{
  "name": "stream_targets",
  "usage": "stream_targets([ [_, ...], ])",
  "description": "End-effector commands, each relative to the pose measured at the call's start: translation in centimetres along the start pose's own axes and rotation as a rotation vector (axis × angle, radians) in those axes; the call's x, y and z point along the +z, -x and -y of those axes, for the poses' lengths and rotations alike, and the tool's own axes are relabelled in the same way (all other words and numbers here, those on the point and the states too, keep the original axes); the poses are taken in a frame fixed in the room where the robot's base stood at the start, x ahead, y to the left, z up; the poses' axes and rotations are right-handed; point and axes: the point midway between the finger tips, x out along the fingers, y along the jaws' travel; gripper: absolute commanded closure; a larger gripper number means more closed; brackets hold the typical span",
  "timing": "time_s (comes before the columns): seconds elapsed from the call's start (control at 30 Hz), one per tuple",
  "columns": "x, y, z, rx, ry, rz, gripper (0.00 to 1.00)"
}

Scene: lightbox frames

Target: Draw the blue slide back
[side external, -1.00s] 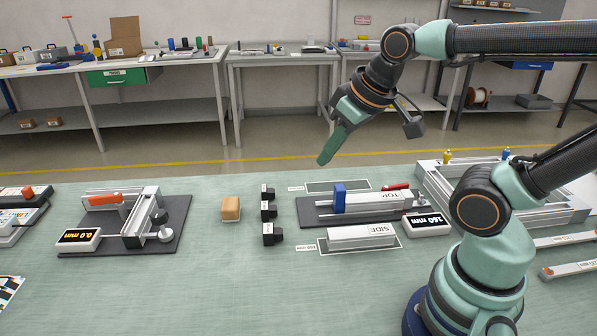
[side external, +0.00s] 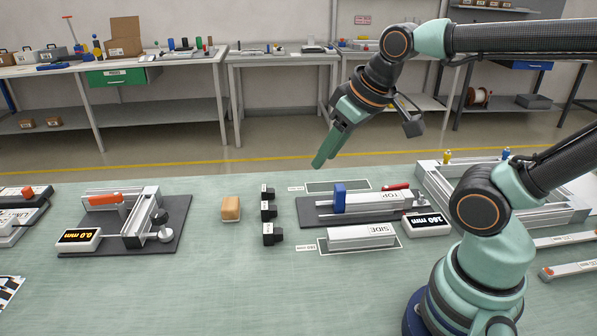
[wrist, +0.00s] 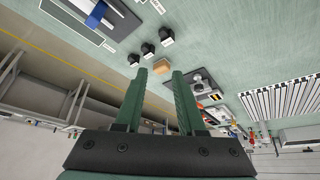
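The blue slide (side external: 339,198) stands upright near the left end of the grey metal fixture marked TOP (side external: 378,202), which lies on a dark base plate (side external: 308,212). The slide also shows in the wrist view (wrist: 96,14), at the upper left. My gripper (side external: 318,164) hangs above and behind the fixture, pointing down and left, clear of the slide. In the wrist view its two green fingers are spread with nothing held between them (wrist: 159,74). A display (side external: 427,224) beside the fixture reads about 160 mm.
A metal bar marked SIDE (side external: 362,236) lies in front of the fixture. Several small black blocks (side external: 268,211) and a tan block (side external: 231,208) stand to its left. A second fixture with an orange part (side external: 104,199) is further left. The front middle of the table is free.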

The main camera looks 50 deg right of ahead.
Motion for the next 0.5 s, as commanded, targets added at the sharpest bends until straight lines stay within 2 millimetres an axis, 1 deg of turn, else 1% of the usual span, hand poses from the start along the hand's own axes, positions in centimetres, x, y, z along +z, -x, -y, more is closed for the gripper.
stream_targets([
  [0.03, -0.2, -0.1, -0.3, 0.005, 0.012, 0.011, 0.39],
  [0.07, -0.3, -0.2, -0.6, 0.008, 0.026, 0.022, 0.27],
  [0.1, -0.6, -0.4, -1.0, 0.013, 0.050, 0.039, 0.25],
  [0.17, -1.0, -0.8, -1.9, 0.021, 0.099, 0.074, 0.25],
  [0.27, -1.9, -1.8, -3.9, 0.026, 0.204, 0.145, 0.25],
  [0.4, -2.8, -3.5, -7.2, 0.005, 0.359, 0.249, 0.25],
  [0.5, -3.2, -5.1, -9.6, -0.028, 0.465, 0.317, 0.25],
])
